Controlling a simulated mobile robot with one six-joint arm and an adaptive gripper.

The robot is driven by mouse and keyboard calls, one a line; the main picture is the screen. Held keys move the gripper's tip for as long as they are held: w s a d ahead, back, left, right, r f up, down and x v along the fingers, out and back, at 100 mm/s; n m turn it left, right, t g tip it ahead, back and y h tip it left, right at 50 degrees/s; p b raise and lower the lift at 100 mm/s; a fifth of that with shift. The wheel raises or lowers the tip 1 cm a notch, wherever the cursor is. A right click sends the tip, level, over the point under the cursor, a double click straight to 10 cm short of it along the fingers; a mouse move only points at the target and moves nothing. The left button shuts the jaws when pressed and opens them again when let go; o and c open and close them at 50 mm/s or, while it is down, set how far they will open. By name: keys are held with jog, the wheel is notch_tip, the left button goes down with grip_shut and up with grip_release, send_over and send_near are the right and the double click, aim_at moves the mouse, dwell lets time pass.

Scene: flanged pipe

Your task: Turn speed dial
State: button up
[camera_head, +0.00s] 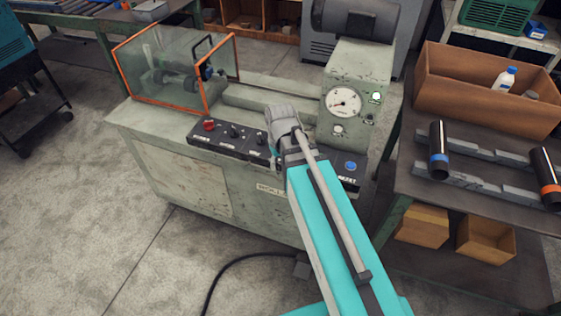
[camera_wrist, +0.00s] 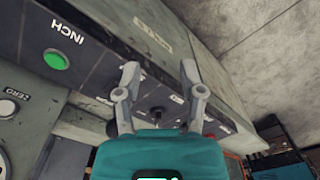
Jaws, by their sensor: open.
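A dark control panel (camera_head: 222,134) runs along the front of a grey-green machine and carries a red button (camera_head: 208,125) and small dark knobs (camera_head: 234,130). My arm covers part of the panel in the head view, and my fingers cannot be made out there. In the wrist view, my gripper (camera_wrist: 160,73) is open over the panel. A small dark knob (camera_wrist: 157,113) shows between its fingers, apart from both as far as I can see. The labels beside it are too small to read, so I cannot tell which knob is the speed dial.
A green button (camera_wrist: 56,60) marked INCH sits on the panel, and a white button (camera_wrist: 8,108) marked ZERO is near the edge. A round gauge (camera_head: 344,102) and a blue reset button (camera_head: 351,166) are right of my arm. An orange-framed guard (camera_head: 205,90) stands at the left.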

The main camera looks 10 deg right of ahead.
jog(key=s+d, duration=0.1)
jog(key=s+d+m, duration=0.1)
jog(key=s, duration=0.1)
jog(key=s+m, duration=0.1)
jog(key=shift+s+d, duration=0.25)
jog(key=shift+d, duration=0.15)
